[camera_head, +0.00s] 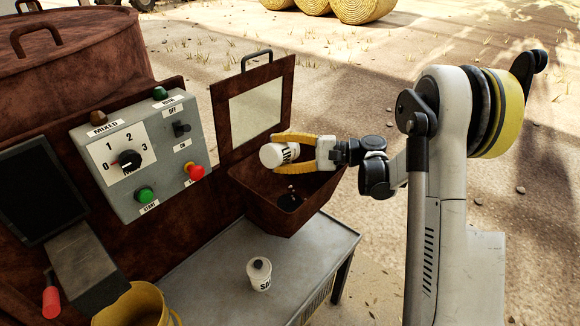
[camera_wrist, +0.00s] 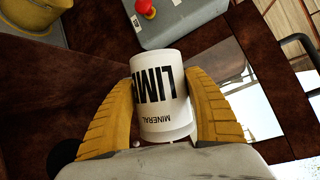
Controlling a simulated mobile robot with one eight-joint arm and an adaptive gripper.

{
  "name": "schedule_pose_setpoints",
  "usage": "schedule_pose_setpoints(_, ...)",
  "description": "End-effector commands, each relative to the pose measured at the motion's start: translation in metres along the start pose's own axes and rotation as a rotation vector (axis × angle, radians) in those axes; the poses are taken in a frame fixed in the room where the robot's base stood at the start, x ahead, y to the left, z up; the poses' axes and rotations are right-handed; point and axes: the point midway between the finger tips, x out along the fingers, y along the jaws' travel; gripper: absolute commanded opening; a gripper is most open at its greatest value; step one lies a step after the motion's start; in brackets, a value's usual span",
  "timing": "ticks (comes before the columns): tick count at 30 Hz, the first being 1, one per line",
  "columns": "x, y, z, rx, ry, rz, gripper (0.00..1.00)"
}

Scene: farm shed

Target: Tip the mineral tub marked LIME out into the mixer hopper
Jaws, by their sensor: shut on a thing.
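The white mineral tub marked LIME (camera_head: 281,154) is in my gripper (camera_head: 300,152), above the brown mixer hopper (camera_head: 318,192). The tub lies tilted over on its side, with one end to the left in the head view. In the wrist view the tub (camera_wrist: 160,95) sits between both yellow fingers, and its LIME and MINERAL print shows. The fingers are shut on its sides. A dark, round thing (camera_head: 290,200) shows inside the hopper. Whether anything is coming out of the tub cannot be told.
A second white tub (camera_head: 259,273), its label partly readable as "SA", stands on the grey metal table (camera_head: 220,262) below the hopper. The hopper's raised lid (camera_head: 255,105) stands behind. A control box (camera_head: 140,155) with knob and buttons is at left. A yellow bucket (camera_head: 133,305) is at the front.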

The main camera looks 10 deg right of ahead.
Motion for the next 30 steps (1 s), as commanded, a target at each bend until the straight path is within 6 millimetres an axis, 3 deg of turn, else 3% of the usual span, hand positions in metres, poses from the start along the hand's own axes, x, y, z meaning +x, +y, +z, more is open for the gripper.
schedule_pose_setpoints(30, -0.0037, -0.0059, -0.0037, 0.097, -0.029, -0.048, 0.18)
